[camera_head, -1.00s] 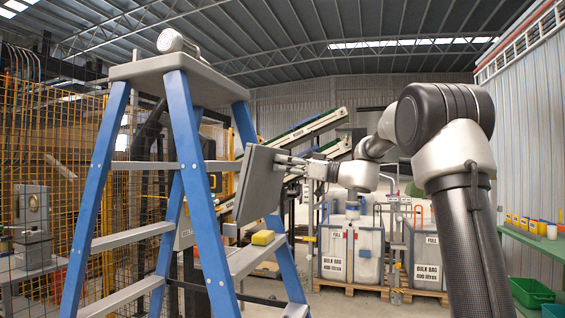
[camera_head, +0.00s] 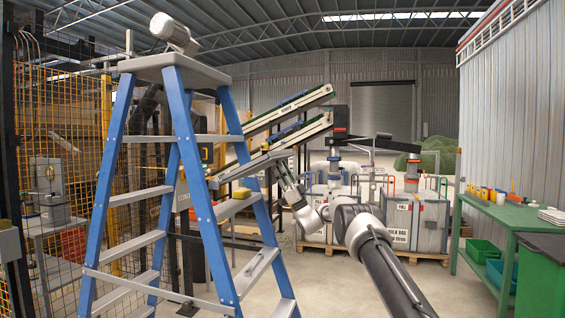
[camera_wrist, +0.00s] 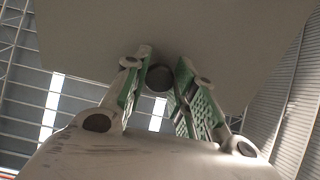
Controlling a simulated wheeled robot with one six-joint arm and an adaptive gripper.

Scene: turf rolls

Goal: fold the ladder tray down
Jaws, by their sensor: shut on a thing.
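The blue stepladder (camera_head: 194,170) stands open at the left, with a grey top cap. Its ladder tray (camera_head: 246,167), a flat grey panel, sticks out from the ladder's right side, close to level and seen nearly edge-on. My gripper (camera_head: 277,160) is at the tray's outer right edge. In the wrist view the pale face of the tray (camera_wrist: 200,30) fills the top. My gripper (camera_wrist: 160,82) has its green-padded fingers on both sides of a dark round knob (camera_wrist: 159,77) at the tray and is shut on it. The exact contact is partly hidden.
A grey cylindrical device (camera_head: 174,33) lies on the ladder's top cap. A yellow block (camera_head: 241,193) sits on a step below the tray. Bulk bags on pallets (camera_head: 416,222) stand behind my arm. A green table (camera_head: 510,213) is at the right. Floor between is clear.

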